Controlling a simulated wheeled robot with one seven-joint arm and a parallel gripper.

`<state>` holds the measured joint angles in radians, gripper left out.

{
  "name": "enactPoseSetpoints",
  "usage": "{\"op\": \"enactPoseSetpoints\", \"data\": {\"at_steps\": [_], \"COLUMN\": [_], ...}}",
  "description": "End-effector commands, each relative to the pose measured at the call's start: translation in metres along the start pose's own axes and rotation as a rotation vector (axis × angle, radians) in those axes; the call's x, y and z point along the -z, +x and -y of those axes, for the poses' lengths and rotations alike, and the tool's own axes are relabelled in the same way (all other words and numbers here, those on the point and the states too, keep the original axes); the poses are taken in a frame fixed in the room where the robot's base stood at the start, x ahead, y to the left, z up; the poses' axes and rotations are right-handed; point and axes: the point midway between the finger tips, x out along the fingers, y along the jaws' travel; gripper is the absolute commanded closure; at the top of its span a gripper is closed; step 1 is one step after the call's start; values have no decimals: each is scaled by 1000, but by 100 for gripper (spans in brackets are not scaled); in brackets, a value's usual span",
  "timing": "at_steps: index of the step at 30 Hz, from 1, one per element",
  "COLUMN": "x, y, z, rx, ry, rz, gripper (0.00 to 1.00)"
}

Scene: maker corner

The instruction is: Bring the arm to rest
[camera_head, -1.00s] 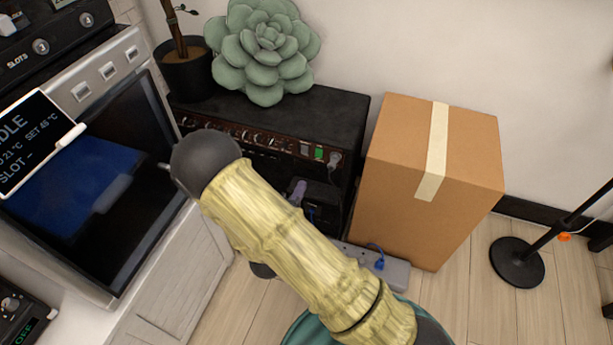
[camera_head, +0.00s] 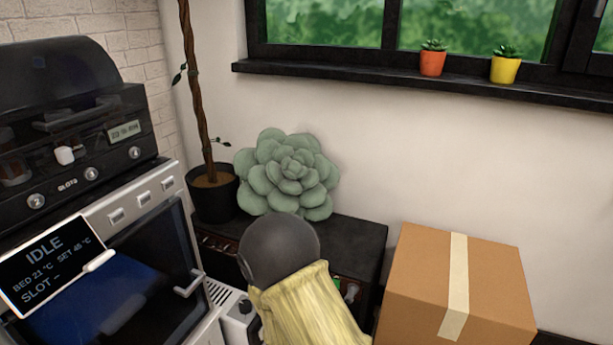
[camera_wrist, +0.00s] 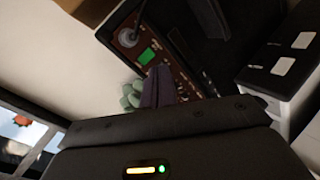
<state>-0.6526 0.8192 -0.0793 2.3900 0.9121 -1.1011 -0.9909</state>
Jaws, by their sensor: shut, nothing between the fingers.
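My arm (camera_head: 300,295) rises from the bottom of the head view, with a yellow-green ribbed sleeve and a dark rounded joint in front of the black amplifier (camera_head: 352,236). My gripper is hidden in the head view. In the wrist view my gripper (camera_wrist: 161,84) shows as two dark purplish fingers, shut together with nothing held. Behind the fingers are the amplifier's control panel (camera_wrist: 172,63) with a lit green switch and part of the green succulent (camera_wrist: 130,96). I cannot tell the exact gap between the fingers and the panel.
A machine with an IDLE screen (camera_head: 50,262) stands at the left. The large succulent (camera_head: 285,176) and a potted plant (camera_head: 212,195) are by the wall. A taped cardboard box (camera_head: 420,285) stands right of the amplifier. Small pots (camera_head: 432,63) line the window sill.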

Motion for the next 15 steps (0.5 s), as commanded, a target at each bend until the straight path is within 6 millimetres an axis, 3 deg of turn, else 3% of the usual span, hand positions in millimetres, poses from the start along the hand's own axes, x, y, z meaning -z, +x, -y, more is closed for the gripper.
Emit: {"op": "enactPoseSetpoints", "data": {"at_steps": [8, 15], "x": [-1, -23], "y": [-18, -61], "z": [-38, -77], "rx": [350, 569], "ry": [374, 578], "rz": [97, 244], "gripper": [100, 100]}}
